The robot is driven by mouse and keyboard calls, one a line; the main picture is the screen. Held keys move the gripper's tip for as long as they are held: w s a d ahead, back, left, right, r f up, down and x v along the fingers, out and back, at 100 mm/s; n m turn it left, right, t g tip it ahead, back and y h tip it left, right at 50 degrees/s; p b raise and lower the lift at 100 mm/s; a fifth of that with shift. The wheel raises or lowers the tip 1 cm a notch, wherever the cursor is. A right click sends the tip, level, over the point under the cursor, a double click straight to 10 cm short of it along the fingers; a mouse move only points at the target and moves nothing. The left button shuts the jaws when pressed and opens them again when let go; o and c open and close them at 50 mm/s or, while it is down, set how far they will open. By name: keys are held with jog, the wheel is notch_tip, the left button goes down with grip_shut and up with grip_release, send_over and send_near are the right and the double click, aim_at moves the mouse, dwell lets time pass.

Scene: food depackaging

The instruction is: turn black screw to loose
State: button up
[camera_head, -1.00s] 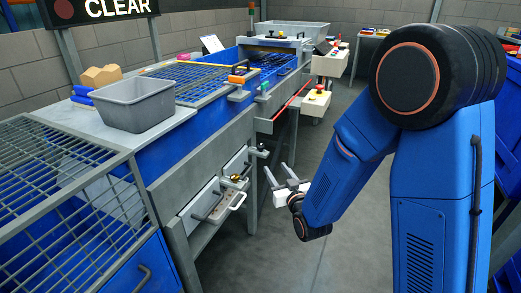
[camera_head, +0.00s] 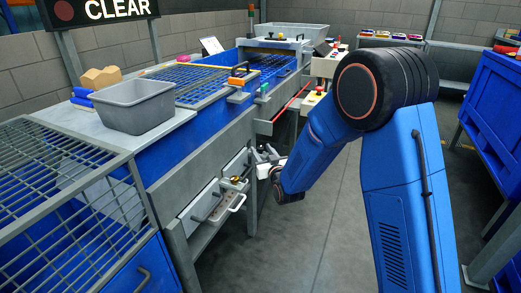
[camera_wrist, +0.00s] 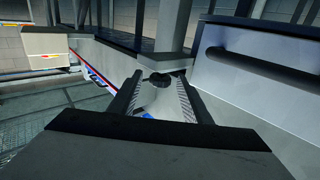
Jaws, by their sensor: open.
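The black screw (camera_wrist: 160,79) shows in the wrist view as a dark round knob on the grey machine frame, between the tips of my two fingers. My gripper (camera_wrist: 159,92) is open, with one finger on each side of the screw. I cannot tell whether the fingers touch it. In the head view my gripper (camera_head: 264,152) is at the machine's side, by the grey leg at the right end of the lower panel. The screw cannot be made out there behind the fingers.
A grey tub (camera_head: 136,108) stands on the machine top. A dark bar handle (camera_wrist: 255,65) is close at right in the wrist view. The floor at right is clear.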

jog(key=shift+x, duration=1)
jog(key=c, duration=1)
jog(key=shift+c, duration=0.2)
